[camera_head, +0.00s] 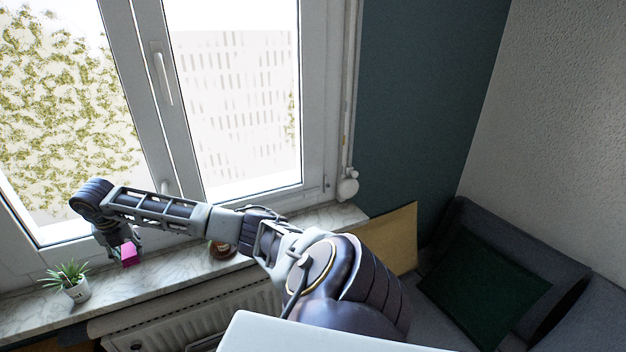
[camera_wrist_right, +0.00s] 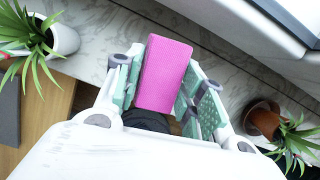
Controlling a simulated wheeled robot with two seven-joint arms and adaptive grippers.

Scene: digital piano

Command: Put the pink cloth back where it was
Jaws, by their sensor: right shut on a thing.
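The pink cloth (camera_head: 129,254) is a small folded block at the windowsill (camera_head: 190,262) on the left of the head view. My right gripper (camera_head: 119,243) is shut on it from above. In the right wrist view the cloth (camera_wrist_right: 165,74) sits between the two green-padded fingers of the right gripper (camera_wrist_right: 163,90), with the marble-patterned sill behind it. I cannot tell whether the cloth touches the sill. My left gripper is not in view.
A spiky plant in a white pot (camera_head: 77,290) stands on the sill left of the cloth. A brown pot (camera_head: 222,249) with a plant (camera_wrist_right: 298,140) stands to the right. The window (camera_head: 240,100) rises behind the sill; a radiator (camera_head: 200,316) is below.

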